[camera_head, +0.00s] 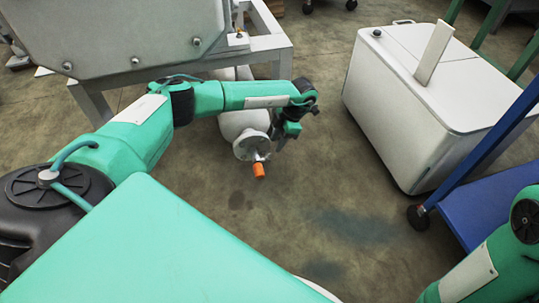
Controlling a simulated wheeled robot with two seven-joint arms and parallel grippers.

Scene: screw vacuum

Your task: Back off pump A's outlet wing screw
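A white cylindrical body (236,121), which looks like a pump, sits low by the grey metal frame. It has a round pale flange (251,147) at its near end. A small orange part (259,170) sticks out below the flange; whether it is the wing screw is too small to tell. My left gripper (281,142) points down just right of the flange. It is dark and small here, so its fingers and any contact cannot be made out. My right arm shows only at the bottom right corner, and its gripper is out of view.
A large grey tank (125,35) on a metal frame (271,46) stands at the back left. A white cabinet (375,110) with an upright panel stands right, beside a blue cart (490,208). The floor (335,190) between is clear.

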